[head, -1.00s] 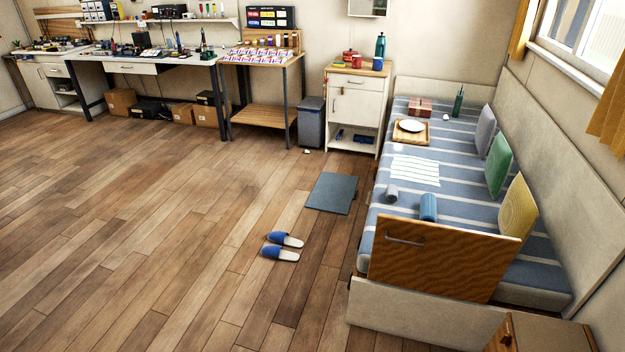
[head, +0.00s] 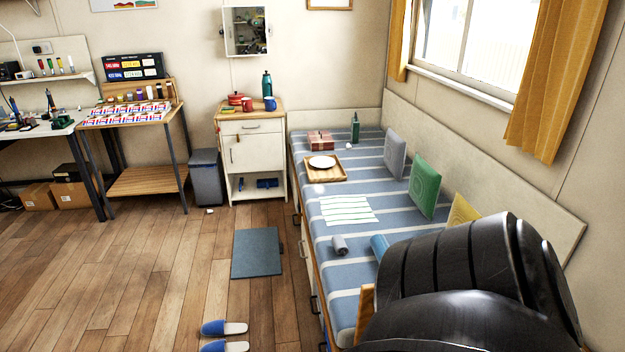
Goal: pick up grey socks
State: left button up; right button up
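A small grey roll (head: 340,245), which looks like the rolled grey socks, lies on the blue striped bed (head: 352,297) near its front left edge. A blue roll (head: 379,247) lies just right of it, partly covered by my black arm. That arm fills the lower right and hides the near end of the bed. Neither gripper shows in the head view.
A striped cloth (head: 347,210), a wooden tray (head: 340,174) with a white plate, and cushions (head: 425,186) lie farther back on the bed. A grey mat (head: 257,254) and blue slippers (head: 224,328) are on the floor.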

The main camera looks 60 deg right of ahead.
aim_at(341, 247)
jog(key=z, duration=0.5)
jog(key=i, duration=1.1)
jog(key=z, duration=0.85)
